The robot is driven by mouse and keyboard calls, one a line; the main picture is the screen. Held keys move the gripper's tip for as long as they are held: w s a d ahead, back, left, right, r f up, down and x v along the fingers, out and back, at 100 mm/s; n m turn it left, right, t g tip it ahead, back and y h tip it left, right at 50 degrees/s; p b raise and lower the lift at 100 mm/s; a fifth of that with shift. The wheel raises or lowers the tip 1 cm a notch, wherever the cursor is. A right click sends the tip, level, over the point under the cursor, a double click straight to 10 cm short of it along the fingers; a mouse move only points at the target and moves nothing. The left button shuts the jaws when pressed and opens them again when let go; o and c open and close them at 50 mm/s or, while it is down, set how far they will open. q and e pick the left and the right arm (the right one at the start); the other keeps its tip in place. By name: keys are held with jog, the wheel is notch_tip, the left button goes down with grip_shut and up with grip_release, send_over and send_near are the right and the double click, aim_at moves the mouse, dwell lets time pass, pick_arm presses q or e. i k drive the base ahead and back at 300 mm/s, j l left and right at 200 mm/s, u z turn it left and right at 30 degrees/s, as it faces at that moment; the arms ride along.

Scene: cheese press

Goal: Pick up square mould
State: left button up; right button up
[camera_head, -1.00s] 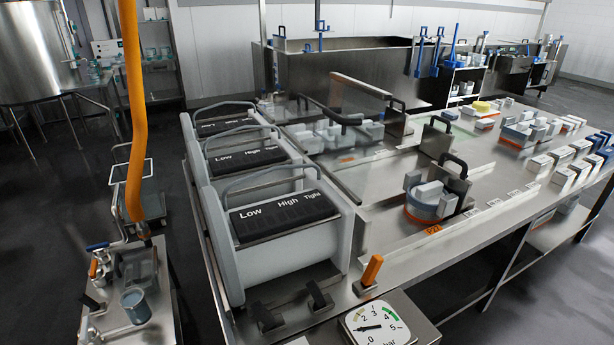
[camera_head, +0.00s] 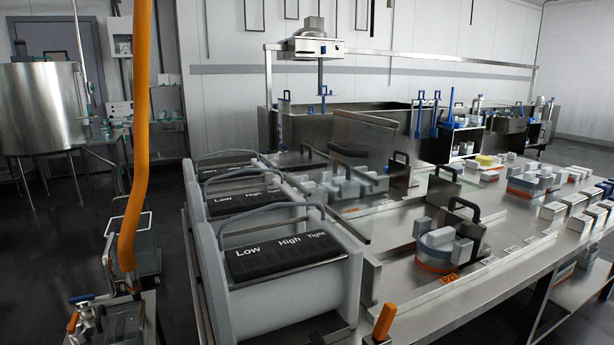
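Neither of my grippers shows in the head view. I cannot tell for certain which thing is the square mould. A rounded mould (camera_head: 434,258) with an orange lower band and grey blocks on top stands on the steel table, beside an upright metal plate with a black handle (camera_head: 463,207). Farther back right are more moulds with grey blocks (camera_head: 527,183). Grey block-topped pieces (camera_head: 347,182) stand behind a clear panel near the table's middle, partly hidden.
Three grey press units (camera_head: 285,288) with black "Low High Tight" panels line the table's left side. An orange hose (camera_head: 140,130) hangs at the left. Small white blocks (camera_head: 578,211) stand at the right.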

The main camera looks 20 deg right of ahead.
aim_at(528, 189)
jog(key=z, duration=1.9)
jog(key=i+l+z, duration=0.25)
jog(key=i+l, duration=0.15)
jog(key=i+l+z, duration=0.2)
jog(key=i, duration=0.35)
jog(key=i+l+z, duration=0.25)
jog(key=i, duration=0.2)
jog(key=i+l+z, duration=0.2)
jog(key=i, duration=0.35)
jog(key=i+u, duration=0.3)
jog(key=i+l+u, duration=0.25)
jog(key=i, duration=0.25)
jog(key=i+l+u, duration=0.15)
jog(key=i+u, duration=0.15)
jog(key=i, duration=0.1)
